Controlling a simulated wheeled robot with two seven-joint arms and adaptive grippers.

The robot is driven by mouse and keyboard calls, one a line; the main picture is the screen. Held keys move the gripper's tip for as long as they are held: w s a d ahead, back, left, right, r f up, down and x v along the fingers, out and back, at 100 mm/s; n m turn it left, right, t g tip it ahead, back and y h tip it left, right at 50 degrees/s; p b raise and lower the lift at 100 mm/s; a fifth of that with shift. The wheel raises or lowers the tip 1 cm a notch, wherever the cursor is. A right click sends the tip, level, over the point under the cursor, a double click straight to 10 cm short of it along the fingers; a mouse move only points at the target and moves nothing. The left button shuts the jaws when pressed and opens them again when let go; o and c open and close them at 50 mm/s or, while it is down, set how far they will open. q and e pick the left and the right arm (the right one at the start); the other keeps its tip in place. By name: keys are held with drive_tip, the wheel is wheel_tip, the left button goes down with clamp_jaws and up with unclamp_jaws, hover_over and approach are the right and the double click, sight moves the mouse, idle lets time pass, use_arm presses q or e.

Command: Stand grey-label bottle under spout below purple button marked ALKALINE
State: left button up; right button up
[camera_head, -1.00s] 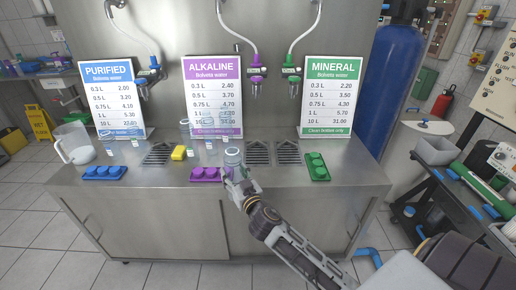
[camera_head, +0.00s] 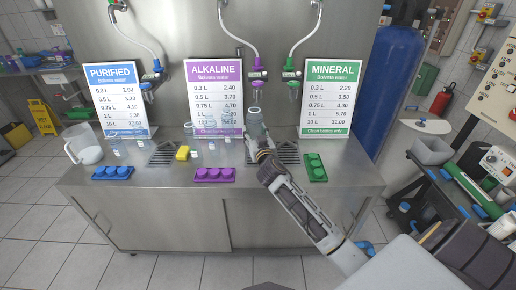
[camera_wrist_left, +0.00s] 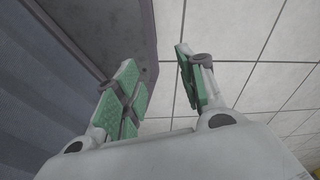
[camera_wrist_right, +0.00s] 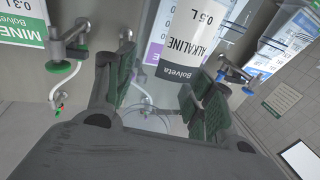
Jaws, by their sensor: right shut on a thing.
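My right gripper (camera_head: 256,138) is shut on a clear bottle (camera_head: 254,118) at the back of the steel counter. In the right wrist view its pale label (camera_wrist_right: 193,40) with a grey band reads ALKALINE 0.5 L. The bottle looks upright, its mouth below the purple spout (camera_head: 258,74); I cannot tell whether its base touches the counter. The purple ALKALINE sign (camera_head: 216,98) stands left of it. The purple button block (camera_head: 214,174) lies at the counter's front. My left gripper (camera_wrist_left: 160,90) is open and empty over the floor, outside the head view.
Several clear bottles (camera_head: 211,125) stand close to the left. A yellow sponge (camera_head: 183,153), a jug (camera_head: 84,144) and a blue button block (camera_head: 113,173) are farther left. The green MINERAL sign (camera_head: 332,98) and green button block (camera_head: 317,168) are right. Drain grates (camera_head: 288,152) lie nearby.

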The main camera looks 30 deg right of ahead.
use_arm(q)
drive_tip(key=s+p, duration=0.1)
drive_tip(key=s, duration=0.3)
drive_tip(key=shift+s+d, duration=0.15)
use_arm(e)
drive_tip(key=d+f+m+h, duration=0.1)
drive_tip(key=d+f, duration=0.4)
drive_tip(key=f, duration=0.5)
drive_tip(key=shift+w+d+g, duration=0.15)
drive_tip(key=shift+w+g, duration=0.15)
drive_tip(key=shift+g, duration=0.1)
drive_tip(key=shift+w+r, duration=0.1)
